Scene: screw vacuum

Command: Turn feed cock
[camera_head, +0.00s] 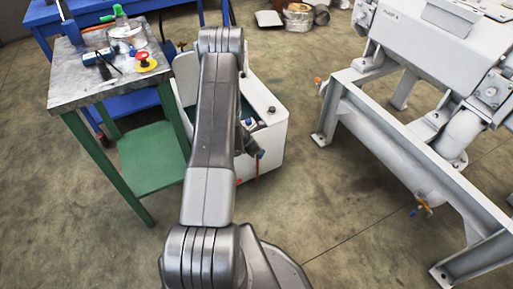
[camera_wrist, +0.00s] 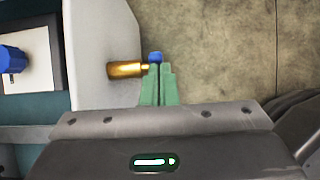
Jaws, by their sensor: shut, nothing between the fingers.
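A brass cock (camera_wrist: 126,69) with a blue handle (camera_wrist: 155,57) sticks out from the edge of a white machine housing (camera_wrist: 98,55) in the wrist view. My gripper (camera_wrist: 158,68) has green fingers that are together, with nothing between them. Their tips lie right at the blue handle; I cannot tell whether they touch it. In the head view my arm hides much of the white unit (camera_head: 270,115), and a small blue part (camera_head: 260,154) shows at its near side beside my gripper. The rest of the cock is not clear there.
A metal-topped table (camera_head: 75,85) with green legs, bearing small tools and a red knob on a yellow base (camera_head: 144,62), stands left of the unit. A large white machine on a frame (camera_head: 400,150) stands at the right. Bare floor (camera_head: 330,205) lies between.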

